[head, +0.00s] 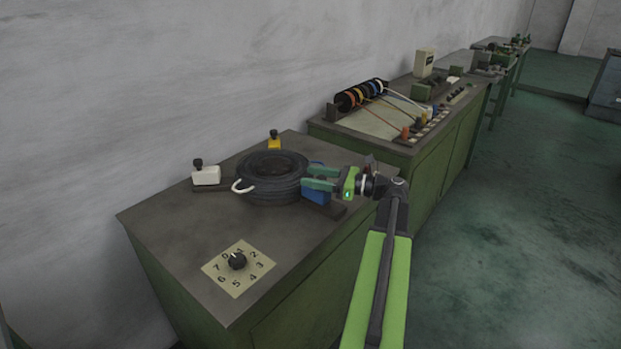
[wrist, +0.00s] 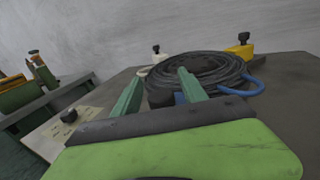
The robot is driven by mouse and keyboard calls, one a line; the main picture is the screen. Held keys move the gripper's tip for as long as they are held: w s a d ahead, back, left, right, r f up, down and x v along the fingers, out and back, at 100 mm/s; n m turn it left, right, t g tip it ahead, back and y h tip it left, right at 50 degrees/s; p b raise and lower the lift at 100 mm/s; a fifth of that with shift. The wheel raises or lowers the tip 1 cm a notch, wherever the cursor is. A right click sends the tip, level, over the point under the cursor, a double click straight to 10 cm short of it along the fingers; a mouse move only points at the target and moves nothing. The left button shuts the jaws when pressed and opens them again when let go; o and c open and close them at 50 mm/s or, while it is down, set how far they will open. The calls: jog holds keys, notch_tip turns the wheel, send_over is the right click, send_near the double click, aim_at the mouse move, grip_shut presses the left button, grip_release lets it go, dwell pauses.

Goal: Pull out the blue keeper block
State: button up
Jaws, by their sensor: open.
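The blue keeper block (head: 316,197) sits at the right side of the round black coil (head: 272,178) on the green cabinet's top. My gripper (head: 311,177) is over it with green fingers apart. In the wrist view, a black knob (wrist: 160,98) shows between the fingers of my gripper (wrist: 160,74), with a bit of the blue block (wrist: 180,98) beside it. The fingers hide most of the block. I cannot tell whether they touch the knob.
A white block (head: 206,175) and a yellow block (head: 274,143), each with a black knob, stand around the coil. A white loop (head: 243,186) and a blue loop (wrist: 247,88) stick out from it. A numbered dial (head: 237,262) is at the front. Another bench stands behind.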

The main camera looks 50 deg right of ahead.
jog(key=shift+w+a, duration=0.15)
jog(key=shift+w, duration=0.1)
grip_shut()
dwell(1.4)
